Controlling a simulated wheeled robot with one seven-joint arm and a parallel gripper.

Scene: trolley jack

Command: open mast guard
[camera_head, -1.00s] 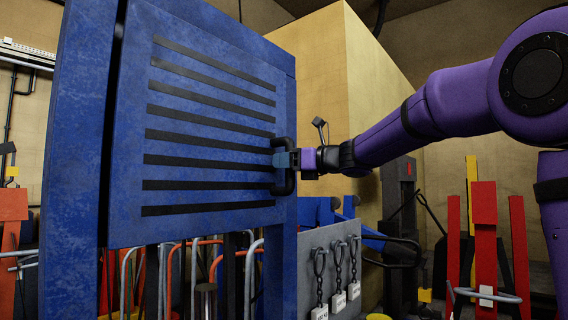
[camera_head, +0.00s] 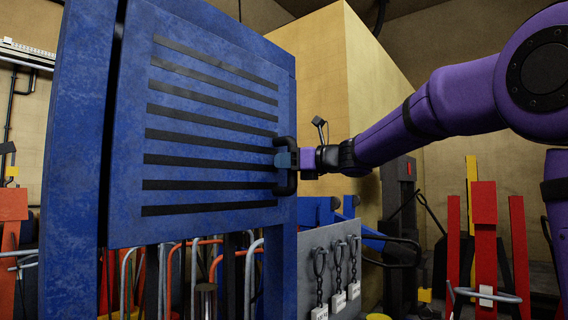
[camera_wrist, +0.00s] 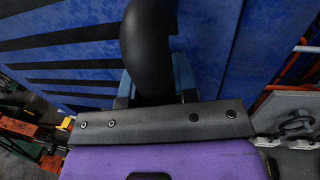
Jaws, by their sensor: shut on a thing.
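The mast guard (camera_head: 205,197) is a blue panel with several dark horizontal slots, set in a blue frame (camera_head: 77,150) in the head view. A black D-shaped handle (camera_head: 290,180) stands at its right edge. It also shows large and dark in the wrist view (camera_wrist: 146,40). My gripper (camera_head: 287,160) reaches in from the right and is shut on the handle. The fingertips are partly hidden behind the handle in the wrist view. The guard's right edge looks slightly proud of the frame.
A grey board with several hanging chain tags (camera_head: 338,300) is below right of the handle. Red stands (camera_head: 484,240) are at the right. A large yellow-tan block (camera_head: 335,80) stands behind. Orange and grey hoops (camera_head: 215,262) are below the guard.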

